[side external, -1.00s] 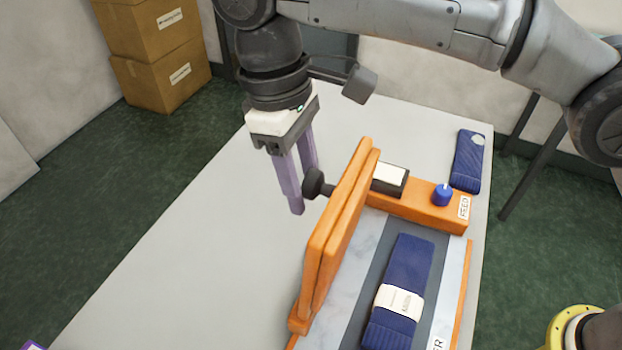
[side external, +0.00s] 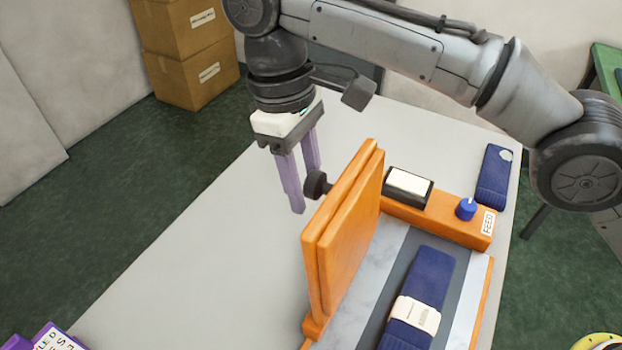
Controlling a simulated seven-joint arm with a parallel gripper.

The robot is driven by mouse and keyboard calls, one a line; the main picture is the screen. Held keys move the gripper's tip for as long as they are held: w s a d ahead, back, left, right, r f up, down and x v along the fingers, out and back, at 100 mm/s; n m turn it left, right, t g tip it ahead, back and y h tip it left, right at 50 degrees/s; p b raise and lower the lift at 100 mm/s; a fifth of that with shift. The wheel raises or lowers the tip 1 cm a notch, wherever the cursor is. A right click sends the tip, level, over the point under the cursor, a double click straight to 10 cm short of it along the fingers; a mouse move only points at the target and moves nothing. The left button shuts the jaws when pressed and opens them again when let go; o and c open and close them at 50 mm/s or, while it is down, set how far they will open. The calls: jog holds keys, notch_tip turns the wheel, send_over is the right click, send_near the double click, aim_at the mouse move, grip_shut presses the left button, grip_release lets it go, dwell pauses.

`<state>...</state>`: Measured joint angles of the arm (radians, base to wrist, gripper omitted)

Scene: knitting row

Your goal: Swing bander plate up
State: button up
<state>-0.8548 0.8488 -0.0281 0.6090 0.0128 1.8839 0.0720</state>
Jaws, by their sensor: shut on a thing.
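The orange bander plate (side external: 352,245) stands up nearly on edge at the left side of the bander, its broad right face showing. A dark round knob (side external: 318,183) sticks out from its left face. My gripper (side external: 302,190), with purple fingers, points down at the knob and is shut on it; the exact contact between fingertips and knob is hard to see. A folded navy knit piece with a white paper band (side external: 415,310) lies on the dark strip of the bed, right of the plate.
An orange block behind the bed carries a dark box with a pale top (side external: 408,185) and a blue knob (side external: 466,208) beside a FEED label. Another navy knit piece (side external: 493,175) lies at the table's back right. The grey table (side external: 200,260) is clear left of the plate.

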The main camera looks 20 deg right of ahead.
jog(key=shift+f, duration=0.15)
jog(key=shift+w+a+f+t+y, duration=0.35)
jog(key=shift+w+a+f, duration=0.05)
jog(key=shift+w+a, duration=0.15)
jog(key=shift+w+a+f+t+y, duration=0.35)
jog(key=shift+w+a, duration=0.15)
jog(key=shift+a, duration=0.05)
grip_shut()
jog(key=o, duration=1.2)
grip_release()
jog(key=shift+c, duration=0.2)
jog(key=shift+r, duration=0.1)
jog(key=shift+r, duration=2.95)
